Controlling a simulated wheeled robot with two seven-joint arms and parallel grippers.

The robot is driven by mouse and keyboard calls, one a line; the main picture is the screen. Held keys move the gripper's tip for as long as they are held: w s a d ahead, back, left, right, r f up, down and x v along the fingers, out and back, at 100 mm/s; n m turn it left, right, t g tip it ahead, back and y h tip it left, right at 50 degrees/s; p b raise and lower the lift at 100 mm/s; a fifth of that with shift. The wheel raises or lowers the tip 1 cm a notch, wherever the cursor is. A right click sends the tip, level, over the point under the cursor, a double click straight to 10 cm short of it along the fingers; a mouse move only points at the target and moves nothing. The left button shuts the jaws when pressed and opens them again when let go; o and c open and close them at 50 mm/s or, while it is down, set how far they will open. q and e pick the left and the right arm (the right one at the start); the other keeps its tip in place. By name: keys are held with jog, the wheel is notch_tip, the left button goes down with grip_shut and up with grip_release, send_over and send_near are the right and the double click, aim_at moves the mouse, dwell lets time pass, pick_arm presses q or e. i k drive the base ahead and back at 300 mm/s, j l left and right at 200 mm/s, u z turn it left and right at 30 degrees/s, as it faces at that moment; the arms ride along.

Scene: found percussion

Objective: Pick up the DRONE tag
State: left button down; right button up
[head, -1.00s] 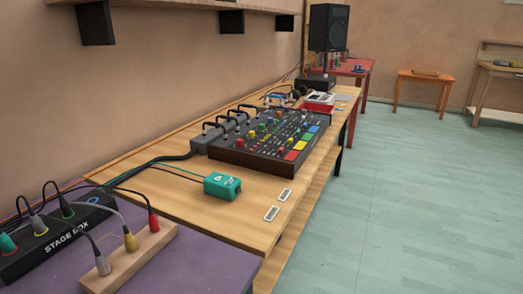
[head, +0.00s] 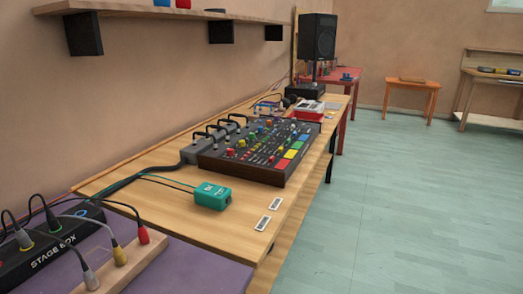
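Two small white tags with dark print lie flat on the wooden table (head: 150,182) near its right edge. The farther tag (head: 275,204) is just beyond the nearer tag (head: 263,223). The print is too small to read, so I cannot tell which one, if either, is the DRONE tag. Neither of my grippers is in view.
A teal box (head: 212,196) with cables sits left of the tags. A mixer-like console (head: 240,168) with coloured knobs stands behind them. A black stage box (head: 50,254) and a wooden block with plugs (head: 118,268) are at front left. Green floor (head: 400,210) is open on the right.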

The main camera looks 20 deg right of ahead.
aim_at(264, 221)
jog(key=k+l, duration=0.1)
jog(key=l, duration=0.4)
jog(key=k+l, duration=0.1)
jog(key=l, duration=0.35)
jog(key=k+l, duration=0.1)
jog(key=l, duration=0.4)
jog(key=k+l, duration=0.1)
jog(key=l, duration=0.35)
jog(key=k+l, duration=0.1)
jog(key=l, duration=0.4)
jog(key=k+l, duration=0.1)
jog(key=l, duration=0.35)
